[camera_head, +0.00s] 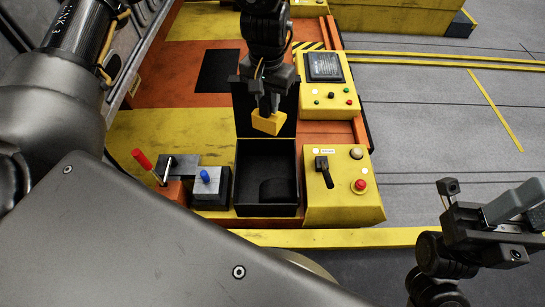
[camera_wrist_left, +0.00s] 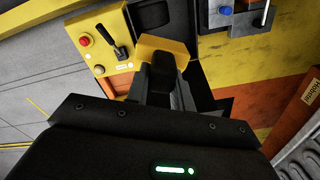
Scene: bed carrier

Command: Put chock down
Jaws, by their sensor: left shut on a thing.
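My left gripper (camera_head: 267,103) is shut on the yellow chock (camera_head: 269,123) and points down. It holds the chock above the open black box (camera_head: 266,148), in front of the box's raised black lid (camera_head: 243,110). In the left wrist view the chock (camera_wrist_left: 150,44) shows at the fingertips of the left gripper (camera_wrist_left: 163,68), with part of the box (camera_wrist_left: 150,15) beyond it. The chock looks clear of the box floor, though the exact height is hard to tell. My right gripper (camera_head: 512,222) is at the lower right, away from the box, and its finger gap is unclear.
A yellow panel with a black lever and red button (camera_head: 343,187) stands right of the box. Left of it are a blue-knobbed block (camera_head: 207,182) and a red-handled lever (camera_head: 143,160). Another yellow panel with a screen (camera_head: 327,84) is behind. Grey floor lies open at right.

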